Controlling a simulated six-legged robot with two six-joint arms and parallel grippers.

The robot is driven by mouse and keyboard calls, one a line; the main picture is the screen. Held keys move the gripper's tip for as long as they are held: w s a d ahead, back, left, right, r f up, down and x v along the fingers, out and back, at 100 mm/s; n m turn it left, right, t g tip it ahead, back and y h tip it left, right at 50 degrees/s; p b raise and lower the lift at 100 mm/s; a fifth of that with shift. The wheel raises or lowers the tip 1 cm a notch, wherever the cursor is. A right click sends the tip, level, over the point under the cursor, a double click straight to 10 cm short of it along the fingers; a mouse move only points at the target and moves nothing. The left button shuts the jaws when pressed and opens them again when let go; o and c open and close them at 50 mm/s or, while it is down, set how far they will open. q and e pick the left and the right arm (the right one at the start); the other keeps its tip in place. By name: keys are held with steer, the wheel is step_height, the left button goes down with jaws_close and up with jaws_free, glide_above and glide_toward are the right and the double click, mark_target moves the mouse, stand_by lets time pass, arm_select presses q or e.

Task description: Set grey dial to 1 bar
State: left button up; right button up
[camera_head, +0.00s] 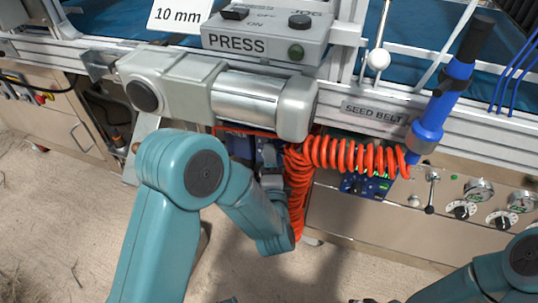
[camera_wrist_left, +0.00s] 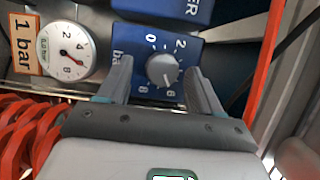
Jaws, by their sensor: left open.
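The grey dial (camera_wrist_left: 163,70) is a round knob on a blue panel (camera_wrist_left: 121,41) with a scale; its white mark seems to point down, near the 6. My left gripper (camera_wrist_left: 159,66) is open, with one finger on each side of the dial; I cannot tell whether they touch it. The right finger hides part of the scale. Left of the panel is a round white gauge (camera_wrist_left: 65,50) with a red needle pointing to the lower right, beside an orange-edged "1 bar" label (camera_wrist_left: 24,43). In the head view my left arm and the grey press cylinder (camera_head: 247,98) hide most of this area.
A coiled orange hose (camera_head: 350,153) hangs right of my left forearm and shows at lower left in the wrist view. A blue tool (camera_head: 440,105) hangs further right. Another panel with gauges and knobs (camera_head: 461,209) is at right. The floor in front is open.

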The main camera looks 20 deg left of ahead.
steer(key=shift+w+a+r, duration=0.1)
steer(key=shift+w+a, duration=0.05)
steer(key=shift+w, duration=0.25)
